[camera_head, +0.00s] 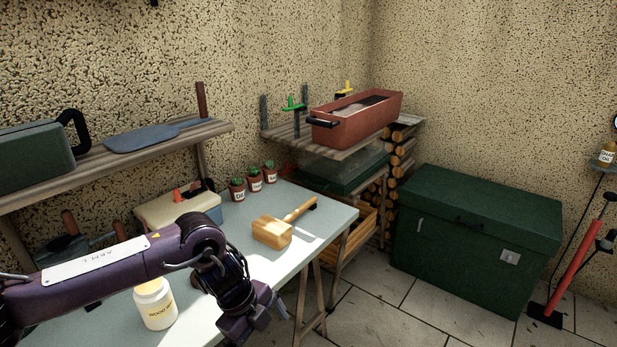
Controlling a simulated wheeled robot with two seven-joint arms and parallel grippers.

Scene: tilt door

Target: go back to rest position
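My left arm comes in from the left, purple and black with a white label. It bends down at the wrist, and my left gripper (258,316) hangs at the front edge of the grey worktable (225,263). I see no object in it, but its fingers are too dark and small to tell whether they are open or shut. My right gripper is out of the picture.
On the worktable are a white jar (155,304), a wooden mallet (273,232), potted cacti (254,180) and a toolbox (178,209). A shelf with a red planter (357,122) and a green chest (478,240) stand to the right. Tiled floor is free in front of the chest.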

